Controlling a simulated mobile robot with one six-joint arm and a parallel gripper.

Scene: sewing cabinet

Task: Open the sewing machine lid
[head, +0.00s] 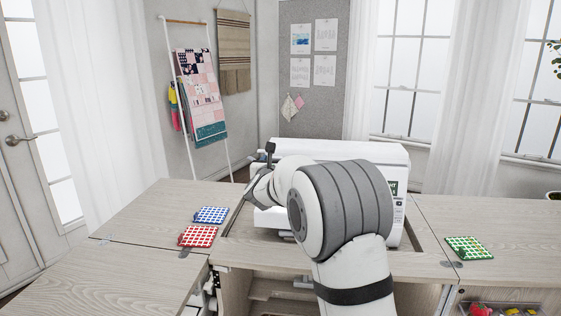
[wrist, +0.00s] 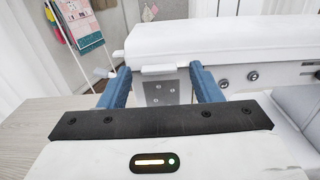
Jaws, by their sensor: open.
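The white sewing machine (head: 345,150) stands in the well of the cabinet, mostly behind my arm in the head view. In the wrist view its long white top, the lid (wrist: 220,40), looks closed. A small white tab (wrist: 158,69) juts from the machine's left end, above a grey plate with screws. My gripper (wrist: 158,80) is open, its blue fingers on either side of the tab and plate. I cannot tell whether the fingers touch them.
The wooden cabinet top (head: 140,215) surrounds the machine. A blue patterned square (head: 211,215) and a red one (head: 198,236) lie to the left, a green one (head: 469,248) to the right. A quilt rack (head: 200,95) stands behind. An open drawer with colourful items (head: 500,309) is at lower right.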

